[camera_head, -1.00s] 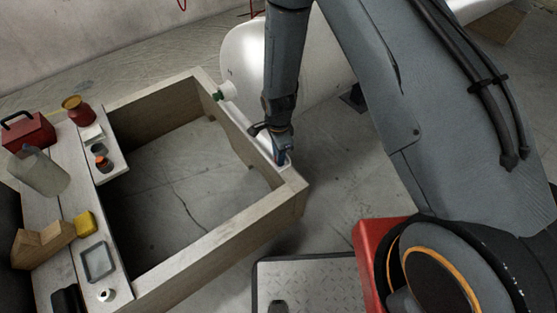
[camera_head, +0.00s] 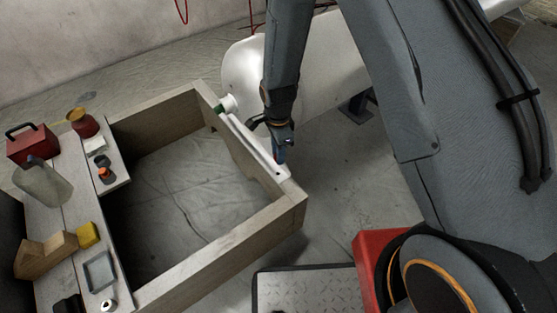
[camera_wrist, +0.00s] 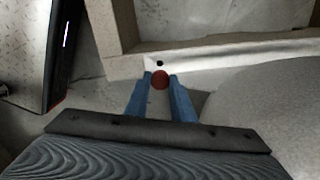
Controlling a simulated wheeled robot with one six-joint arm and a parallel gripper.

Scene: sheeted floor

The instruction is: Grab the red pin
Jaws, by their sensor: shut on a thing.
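The red pin (camera_wrist: 160,79) shows in the wrist view as a round red end between my two blue fingertips. My gripper (camera_wrist: 160,82) is shut on it. In the head view my gripper (camera_head: 279,156) is just above the near end of a white bar (camera_head: 252,143) on the wooden frame's right wall. I cannot make out the pin there. A small dark hole (camera_wrist: 160,63) shows in the bar just beyond the pin in the wrist view. The pin's lower part is hidden.
The wooden frame (camera_head: 215,243) surrounds sheeted floor. Its left shelf holds a red toolbox (camera_head: 32,146), a red jar (camera_head: 83,123), a jug (camera_head: 42,184), a yellow block (camera_head: 87,234) and a grey tray (camera_head: 100,270). A white tank (camera_head: 243,70) stands behind my arm.

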